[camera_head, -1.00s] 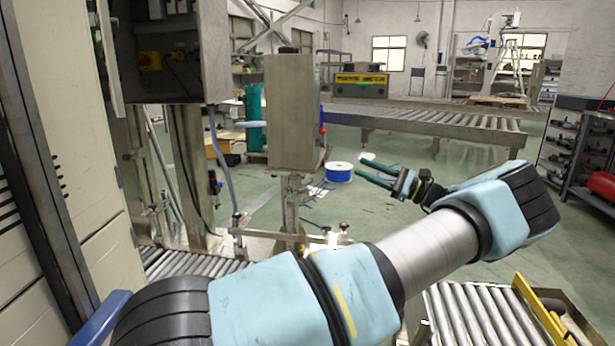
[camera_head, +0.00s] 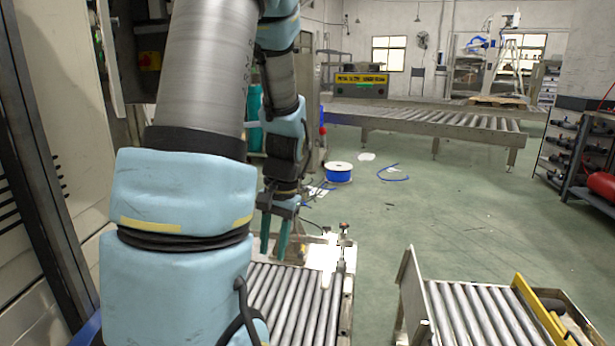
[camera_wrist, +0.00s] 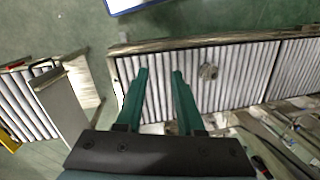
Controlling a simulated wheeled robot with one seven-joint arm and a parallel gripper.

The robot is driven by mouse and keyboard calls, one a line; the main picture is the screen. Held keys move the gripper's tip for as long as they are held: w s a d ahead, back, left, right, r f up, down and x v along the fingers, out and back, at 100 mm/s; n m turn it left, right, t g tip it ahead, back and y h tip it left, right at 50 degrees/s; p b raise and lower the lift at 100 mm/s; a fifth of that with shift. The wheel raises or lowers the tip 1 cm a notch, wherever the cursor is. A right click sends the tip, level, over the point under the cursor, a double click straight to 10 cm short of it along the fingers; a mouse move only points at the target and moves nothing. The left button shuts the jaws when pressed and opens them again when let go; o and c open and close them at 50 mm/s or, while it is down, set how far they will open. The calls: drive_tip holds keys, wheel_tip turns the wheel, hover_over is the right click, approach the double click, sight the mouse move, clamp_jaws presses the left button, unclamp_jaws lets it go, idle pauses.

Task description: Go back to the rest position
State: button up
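My gripper (camera_head: 275,238) hangs from my raised, folded arm in the middle-left of the head view, with its green fingers pointing down. It is above the far end of a roller conveyor (camera_head: 290,300). In the wrist view my gripper (camera_wrist: 160,85) shows two green fingers spread apart with nothing between them. Beneath them lies a roller conveyor (camera_wrist: 235,75) with a small round grey part (camera_wrist: 208,71) on it. Much of the area behind my arm is hidden in the head view.
A second short roller conveyor (camera_head: 475,315) with a yellow-edged side stands at the lower right. A blue-and-white spool (camera_head: 338,172) and a blue loop (camera_head: 393,174) lie on the floor. A long conveyor (camera_head: 430,120) runs across the back. A shelf (camera_head: 575,150) stands at right.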

drive_tip(key=s+r+n+t+h, duration=0.2)
drive_tip(key=s+n, duration=0.1)
drive_tip(key=s, duration=0.3)
wheel_tip(320, 180, up, 14)
drive_tip(key=p, duration=1.3)
drive_tip(key=shift+d+p, duration=0.3)
drive_tip(key=shift+p, duration=0.1)
